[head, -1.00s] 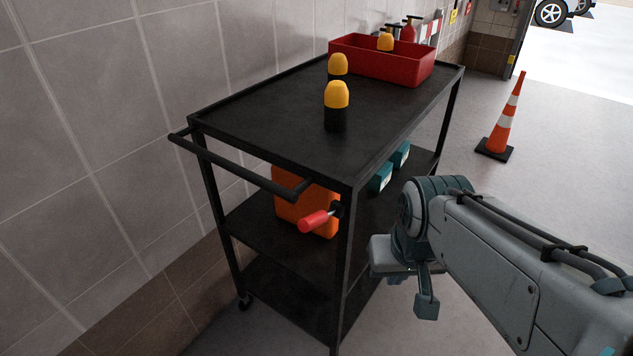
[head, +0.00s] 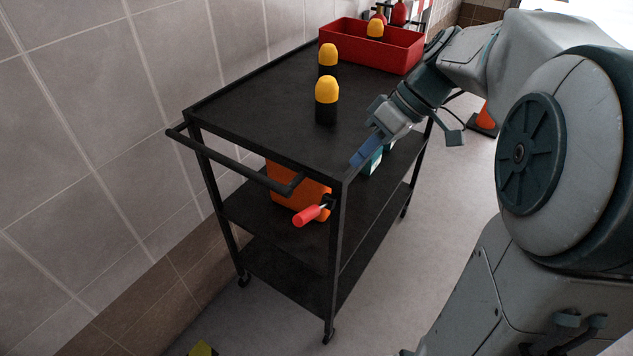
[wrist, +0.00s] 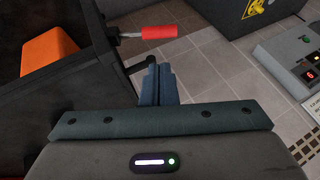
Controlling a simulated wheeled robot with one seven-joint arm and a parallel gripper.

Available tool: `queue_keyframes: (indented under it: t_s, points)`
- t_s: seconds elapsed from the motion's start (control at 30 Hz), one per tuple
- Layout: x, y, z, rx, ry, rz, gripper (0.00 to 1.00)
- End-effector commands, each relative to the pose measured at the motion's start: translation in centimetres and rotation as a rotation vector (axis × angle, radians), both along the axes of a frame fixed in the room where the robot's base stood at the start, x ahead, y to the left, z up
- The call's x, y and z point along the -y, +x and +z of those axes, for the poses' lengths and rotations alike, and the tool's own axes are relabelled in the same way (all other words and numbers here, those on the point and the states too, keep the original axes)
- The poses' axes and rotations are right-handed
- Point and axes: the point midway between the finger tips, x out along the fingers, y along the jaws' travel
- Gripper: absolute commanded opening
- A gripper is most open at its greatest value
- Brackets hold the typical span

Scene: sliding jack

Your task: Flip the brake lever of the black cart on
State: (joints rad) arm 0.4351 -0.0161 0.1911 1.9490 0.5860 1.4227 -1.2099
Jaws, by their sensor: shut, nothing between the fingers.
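The black cart (head: 250,109) stands by the tiled wall, with a push handle (head: 232,162) at its near end. The brake lever has a red grip (head: 306,216) and sticks out from the near right post, below the top shelf. In the wrist view the red grip (wrist: 164,32) lies ahead of the fingertips, at the upper middle. My gripper (head: 358,159) is shut and empty, beside the right edge of the top shelf, above and to the right of the lever. Its closed blue fingers also show in the wrist view (wrist: 158,82), apart from the red grip.
Two yellow-capped black items (head: 327,99) and a red bin (head: 372,46) stand on the top shelf. An orange container (head: 284,182) sits on the middle shelf behind the lever. A traffic cone (head: 486,121) stands on the floor behind my arm.

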Motion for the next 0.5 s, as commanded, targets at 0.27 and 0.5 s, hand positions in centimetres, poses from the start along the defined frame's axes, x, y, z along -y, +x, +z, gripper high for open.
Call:
queue_keyframes:
  t_s: [0.27,0.5]
  points:
    - [0.0,0.0,-0.1,0.001,-0.001,0.002,0.00]
    - [-1.2,-0.1,-1.7,-0.003,-0.001,0.004,0.00]
